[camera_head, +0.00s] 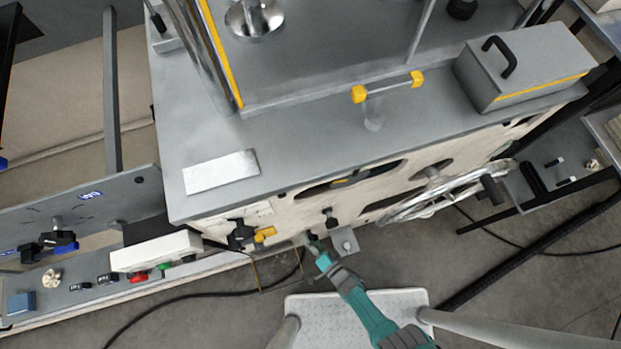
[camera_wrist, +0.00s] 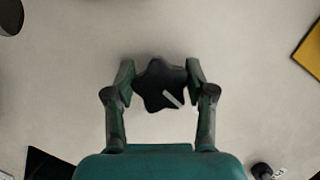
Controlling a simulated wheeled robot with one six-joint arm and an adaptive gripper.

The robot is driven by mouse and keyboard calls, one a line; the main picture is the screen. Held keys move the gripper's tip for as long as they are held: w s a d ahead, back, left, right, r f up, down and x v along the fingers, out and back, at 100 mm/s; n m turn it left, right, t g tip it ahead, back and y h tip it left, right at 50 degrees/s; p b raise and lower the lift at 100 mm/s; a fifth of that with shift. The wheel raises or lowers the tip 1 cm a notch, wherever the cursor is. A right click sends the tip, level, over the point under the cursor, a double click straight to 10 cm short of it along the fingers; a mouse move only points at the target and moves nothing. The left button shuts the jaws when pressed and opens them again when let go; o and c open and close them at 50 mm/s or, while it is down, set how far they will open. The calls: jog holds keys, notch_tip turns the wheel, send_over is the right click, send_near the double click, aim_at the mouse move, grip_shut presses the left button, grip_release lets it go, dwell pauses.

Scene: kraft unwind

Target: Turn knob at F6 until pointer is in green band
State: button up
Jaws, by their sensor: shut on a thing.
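A black star-shaped knob (camera_wrist: 158,86) with a pale line on its face shows in the wrist view, on a pale panel. The line slants down to the right. My gripper (camera_wrist: 160,82) has one finger on each side of the knob and is shut on it. In the head view my gripper (camera_head: 311,241) is at the lower front of the pale machine panel (camera_head: 290,213), and its fingers largely hide the knob there. I cannot make out an F6 label, a pointer or a green band in either view.
A yellow-handled part (camera_head: 265,234) sits left of my gripper, and a small grey box (camera_head: 344,242) sits close on its right. A large handwheel (camera_head: 440,195) stands out further right. A switch box with red and green buttons (camera_head: 155,252) is at lower left. Cables lie on the floor.

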jog(key=shift+w+m, duration=0.1)
jog(key=shift+m, duration=0.4)
jog(key=shift+f+m+y, duration=0.1)
jog(key=shift+m+y, duration=0.2)
jog(key=shift+s, duration=0.2)
jog(key=shift+c, duration=0.2)
dwell(0.9)
jog(key=o, duration=1.2)
